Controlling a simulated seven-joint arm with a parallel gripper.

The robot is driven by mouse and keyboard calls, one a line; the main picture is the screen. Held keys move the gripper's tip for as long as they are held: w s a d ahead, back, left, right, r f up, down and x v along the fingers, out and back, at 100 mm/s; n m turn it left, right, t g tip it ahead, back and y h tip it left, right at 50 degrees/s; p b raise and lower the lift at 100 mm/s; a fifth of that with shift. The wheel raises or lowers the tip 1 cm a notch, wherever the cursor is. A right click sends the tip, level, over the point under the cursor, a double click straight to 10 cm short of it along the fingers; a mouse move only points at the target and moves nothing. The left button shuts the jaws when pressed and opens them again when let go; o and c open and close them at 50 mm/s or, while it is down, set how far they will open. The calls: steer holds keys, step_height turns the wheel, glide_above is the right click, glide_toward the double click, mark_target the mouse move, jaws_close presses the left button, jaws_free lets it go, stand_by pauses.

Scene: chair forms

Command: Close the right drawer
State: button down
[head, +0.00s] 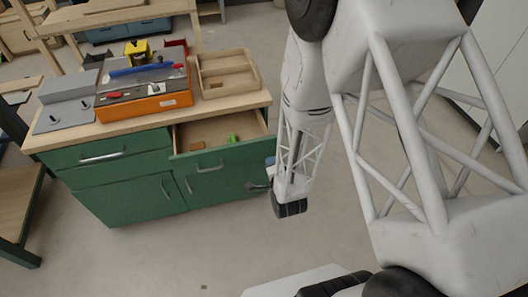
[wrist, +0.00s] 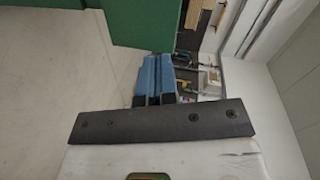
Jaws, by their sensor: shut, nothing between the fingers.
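The green cabinet (head: 125,185) with a wooden top stands at the left in the head view. Its right drawer (head: 203,164) is pulled out toward the camera. Its green front has a metal handle, and a green item (head: 233,138) and a brown block (head: 197,146) lie inside. The left drawer (head: 100,156) is shut. My gripper's blue fingers (wrist: 156,65) are shut together and empty in the wrist view, with a green panel (wrist: 147,22) just beyond them. In the head view my arm hides most of the gripper, just right of the open drawer.
On the top sit an orange toolbox (head: 150,103), a wooden tray (head: 228,78) and a grey box (head: 70,87). A wooden table (head: 22,190) stands at the far left. The floor in front of the cabinet is mostly clear.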

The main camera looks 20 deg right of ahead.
mark_target(263, 150)
steer(key=s+f+m+t, duration=0.2)
steer(key=s+f, duration=0.3)
steer(key=shift+s+m, duration=0.3)
steer(key=shift+s, duration=0.1)
steer(key=shift+w, duration=7.05)
steer(key=w, duration=1.7)
steer(key=shift+w, duration=0.1)
steer(key=shift+w+r, duration=0.1)
steer(key=shift+w, duration=0.4)
